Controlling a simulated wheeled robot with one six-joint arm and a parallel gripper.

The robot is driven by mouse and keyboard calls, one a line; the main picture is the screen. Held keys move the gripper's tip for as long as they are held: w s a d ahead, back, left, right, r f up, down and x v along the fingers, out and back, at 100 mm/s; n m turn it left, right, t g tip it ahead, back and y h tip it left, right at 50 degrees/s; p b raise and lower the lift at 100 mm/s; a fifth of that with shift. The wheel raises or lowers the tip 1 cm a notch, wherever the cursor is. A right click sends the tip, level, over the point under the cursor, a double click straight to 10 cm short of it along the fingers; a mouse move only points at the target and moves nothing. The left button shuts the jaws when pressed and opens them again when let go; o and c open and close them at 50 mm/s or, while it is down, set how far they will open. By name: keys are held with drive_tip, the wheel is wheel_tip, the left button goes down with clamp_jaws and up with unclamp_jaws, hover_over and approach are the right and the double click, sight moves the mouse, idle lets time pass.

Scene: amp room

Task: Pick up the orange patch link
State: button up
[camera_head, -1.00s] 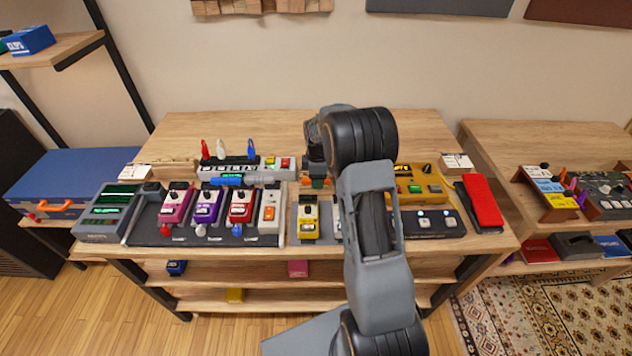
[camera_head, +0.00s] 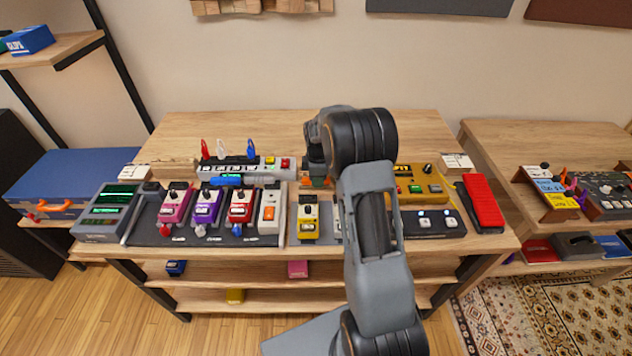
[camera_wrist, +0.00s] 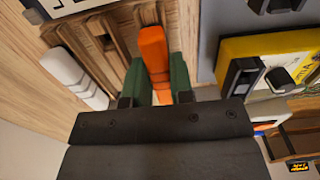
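The orange patch link (camera_wrist: 154,50) stands out between my gripper's two green fingers in the wrist view. My gripper (camera_wrist: 160,75) has a finger flush against each side of it, with no clear gap, so it looks shut on the link. The link's far end rests over a slotted wooden holder (camera_wrist: 97,38). In the head view my gripper (camera_head: 317,182) is low at the middle of the bench, and my arm hides most of the link and holder.
A white plug-like piece (camera_wrist: 70,75) lies left of the link. A yellow pedal (camera_head: 308,220) and a larger yellow unit (camera_head: 420,183) sit close by on the wooden bench (camera_head: 275,125). A red, white and blue set of links stands to the left. The back strip of bench is clear.

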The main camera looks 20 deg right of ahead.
clamp_jaws()
drive_tip(key=shift+r, duration=0.1)
